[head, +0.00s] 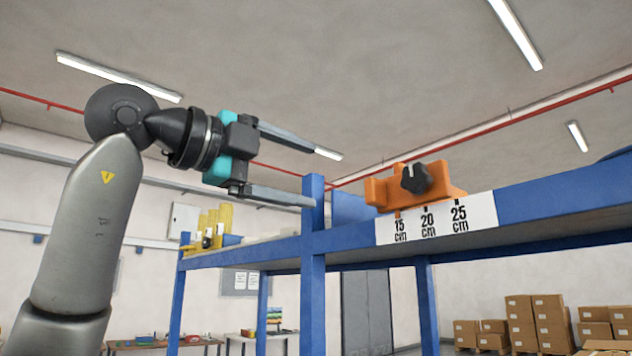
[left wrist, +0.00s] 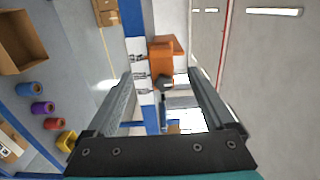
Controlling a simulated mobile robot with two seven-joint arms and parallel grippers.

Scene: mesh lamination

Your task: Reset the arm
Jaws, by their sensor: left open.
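My left gripper (head: 316,178) is raised in the head view, its two long fingers spread apart and pointing right. Nothing is between them. An orange block with a black star knob (head: 416,179) sits on the blue frame beam, to the right of the fingertips and apart from them. A white scale label (head: 438,216) marked 15, 20 and 25 cm is on the beam below it. In the left wrist view the gripper (left wrist: 160,82) is open, with the orange block (left wrist: 161,58) beyond the fingertips. My right gripper is not in view.
A blue upright post (head: 313,265) stands just below and right of the lower fingertip. The blue beam (head: 560,200) runs to the right. Yellow parts (head: 214,228) stand on the frame at left. Cardboard boxes (head: 535,322) are stacked far right. The space above the gripper is clear.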

